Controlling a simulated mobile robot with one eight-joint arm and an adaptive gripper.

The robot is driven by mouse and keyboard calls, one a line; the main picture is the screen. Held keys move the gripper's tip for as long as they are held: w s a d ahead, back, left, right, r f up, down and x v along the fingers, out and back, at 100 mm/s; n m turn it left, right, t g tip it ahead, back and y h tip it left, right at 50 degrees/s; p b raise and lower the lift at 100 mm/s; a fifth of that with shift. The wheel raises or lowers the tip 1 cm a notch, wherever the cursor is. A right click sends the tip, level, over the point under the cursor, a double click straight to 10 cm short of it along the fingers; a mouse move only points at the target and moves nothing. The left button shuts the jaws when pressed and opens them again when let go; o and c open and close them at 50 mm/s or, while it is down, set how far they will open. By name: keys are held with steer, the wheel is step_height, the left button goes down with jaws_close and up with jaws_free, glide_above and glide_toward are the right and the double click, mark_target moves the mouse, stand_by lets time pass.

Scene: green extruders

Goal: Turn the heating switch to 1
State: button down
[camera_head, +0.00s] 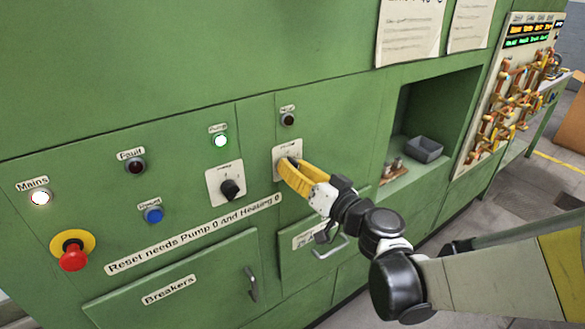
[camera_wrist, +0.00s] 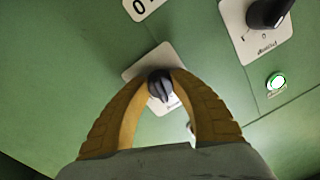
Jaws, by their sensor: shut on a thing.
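The heating switch is a black knob on a white plate (camera_head: 285,150), on the green panel right of the pump switch (camera_head: 230,188). My yellow-fingered gripper (camera_head: 291,163) reaches it from the lower right and covers most of the knob. In the wrist view the knob (camera_wrist: 160,88) sits between the two fingertips (camera_wrist: 159,76), one on each side, and the gripper is shut on it. The knob's grip ridge shows, but its marks are mostly hidden, so I cannot tell its position. The small lamp above it (camera_head: 288,119) is dark.
The pump lamp (camera_head: 220,140) glows green and the mains lamp (camera_head: 40,198) white. The fault lamp (camera_head: 134,165) is dark. A blue button (camera_head: 153,215) and a red emergency stop (camera_head: 73,258) are to the left. A recess with a grey box (camera_head: 424,149) is to the right.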

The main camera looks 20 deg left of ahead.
steer(key=m, duration=0.4)
steer(key=shift+m+b, duration=0.3)
steer(key=m, duration=0.4)
steer(key=shift+m, duration=0.4)
steer(key=shift+t+b, duration=0.3)
steer(key=c, duration=1.1)
jaws_free()
steer(key=shift+o, duration=0.2)
steer(key=shift+s, duration=0.1)
steer(key=v, duration=1.2)
